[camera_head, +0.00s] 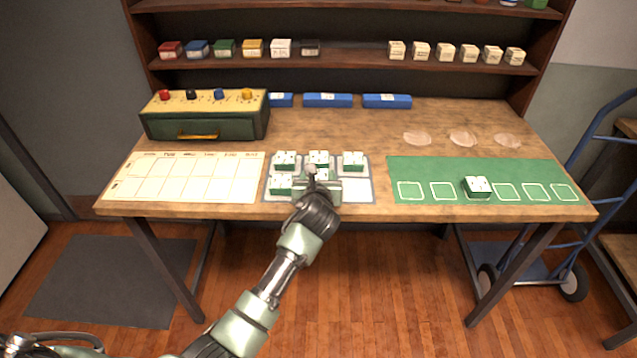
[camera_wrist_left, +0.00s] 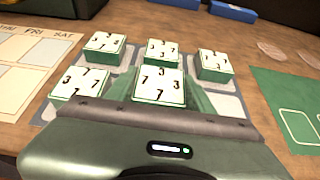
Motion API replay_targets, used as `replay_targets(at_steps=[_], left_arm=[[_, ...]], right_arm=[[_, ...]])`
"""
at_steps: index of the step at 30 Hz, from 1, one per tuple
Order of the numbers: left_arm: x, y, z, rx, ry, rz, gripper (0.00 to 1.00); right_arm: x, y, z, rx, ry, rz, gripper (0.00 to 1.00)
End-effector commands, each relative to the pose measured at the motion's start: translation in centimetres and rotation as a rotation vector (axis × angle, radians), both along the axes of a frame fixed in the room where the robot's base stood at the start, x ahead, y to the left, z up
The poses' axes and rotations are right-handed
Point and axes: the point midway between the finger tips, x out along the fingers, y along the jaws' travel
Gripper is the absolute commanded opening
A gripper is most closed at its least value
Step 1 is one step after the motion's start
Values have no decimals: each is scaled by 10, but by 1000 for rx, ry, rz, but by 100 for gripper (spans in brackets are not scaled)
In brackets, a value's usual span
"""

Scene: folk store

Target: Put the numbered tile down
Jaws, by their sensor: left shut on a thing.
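My left gripper (camera_head: 319,181) is shut on a green-sided numbered tile with a white top, at the front middle of the grey mat (camera_head: 368,200). The held tile (camera_wrist_left: 160,86) sits between the two jaws in the left wrist view. I cannot tell whether it touches the mat. Several similar tiles stand on the mat: three in the back row, such as the right one (camera_head: 353,161), and one at front left (camera_head: 280,185). The front right slot (camera_head: 356,188) is bare. Another tile (camera_head: 477,187) stands on the green mat (camera_head: 480,167). My right gripper is not in view.
A calendar sheet (camera_head: 185,177) lies left of the grey mat. A green box with coloured knobs (camera_head: 205,116) stands behind it. Blue bars (camera_head: 327,100) lie at the back. Shelves (camera_head: 350,60) hold small blocks. The wood between the mats and around the pale discs (camera_head: 463,139) is clear.

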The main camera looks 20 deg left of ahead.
Motion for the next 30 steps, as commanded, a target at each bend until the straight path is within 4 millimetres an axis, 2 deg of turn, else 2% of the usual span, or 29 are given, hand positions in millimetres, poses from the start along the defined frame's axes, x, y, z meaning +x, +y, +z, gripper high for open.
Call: replay_targets(at_steps=[1,4,16,17,18,19,30], left_arm=[[0,-1,-9,-1,0,-1,5],[0,-1,-17,-1,-1,-1,5],[0,-1,-20,1,-3,-2,5],[0,-1,-20,0,-1,-1,61],[0,-1,-20,0,-1,-1,72],[0,-1,-20,0,-1,-1,74],[-1,-1,-17,-2,-2,-1,74]], right_arm=[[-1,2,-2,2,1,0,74],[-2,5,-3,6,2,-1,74],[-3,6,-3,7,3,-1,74],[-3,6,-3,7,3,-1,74],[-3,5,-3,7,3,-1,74],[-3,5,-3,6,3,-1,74],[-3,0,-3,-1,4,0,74]])
